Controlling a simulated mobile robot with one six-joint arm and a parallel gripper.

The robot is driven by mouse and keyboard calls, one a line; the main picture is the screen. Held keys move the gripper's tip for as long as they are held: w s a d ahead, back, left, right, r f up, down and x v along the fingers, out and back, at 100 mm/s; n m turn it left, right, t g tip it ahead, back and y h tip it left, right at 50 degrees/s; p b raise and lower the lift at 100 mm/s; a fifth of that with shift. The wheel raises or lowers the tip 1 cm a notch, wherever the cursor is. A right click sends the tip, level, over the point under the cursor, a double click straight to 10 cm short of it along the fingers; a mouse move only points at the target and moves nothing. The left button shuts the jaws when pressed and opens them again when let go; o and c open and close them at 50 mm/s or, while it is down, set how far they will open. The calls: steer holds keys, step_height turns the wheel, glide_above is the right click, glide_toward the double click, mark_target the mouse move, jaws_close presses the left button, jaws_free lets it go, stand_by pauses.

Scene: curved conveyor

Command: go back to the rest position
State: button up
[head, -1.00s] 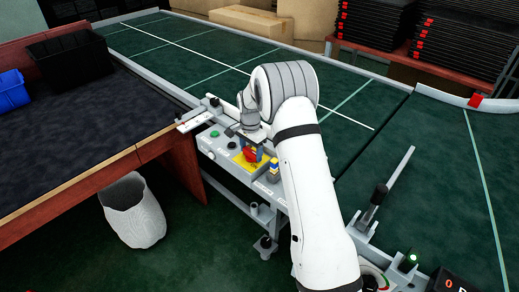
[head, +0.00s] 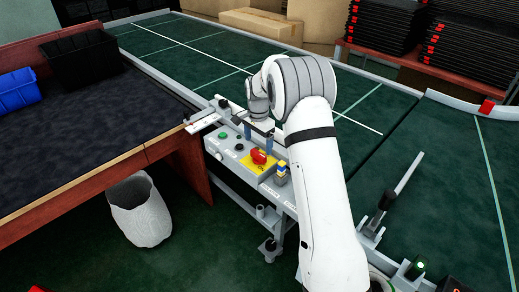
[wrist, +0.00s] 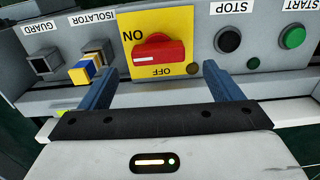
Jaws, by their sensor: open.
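My gripper (head: 259,139) is open and empty, in front of and above the red rotary switch (head: 259,157) on the grey control panel (head: 228,150). In the wrist view, my blue fingers (wrist: 158,85) stand apart below the red switch (wrist: 158,50), clear of it. Its handle lies about level on a yellow plate (wrist: 187,22) marked ON and OFF. My white arm reaches in from the bottom and hides part of the panel's right side.
A yellow-and-blue isolator piece (wrist: 88,70) is beside the switch; STOP (wrist: 229,39) and green START (wrist: 292,37) buttons are opposite. The green conveyor (head: 190,55) runs behind.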

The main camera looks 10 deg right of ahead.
steer(key=shift+r, duration=1.25)
steer(key=s+d+r+n+t+p, duration=0.15)
steer(key=s+r+n, duration=0.45)
steer(key=s+r, duration=1.05)
steer(key=s+d+f+n+t+p, duration=0.1)
steer(key=s+n, duration=0.4)
steer(key=s, duration=1.7)
steer(key=shift+d, duration=0.3)
steer(key=shift+w, duration=0.1)
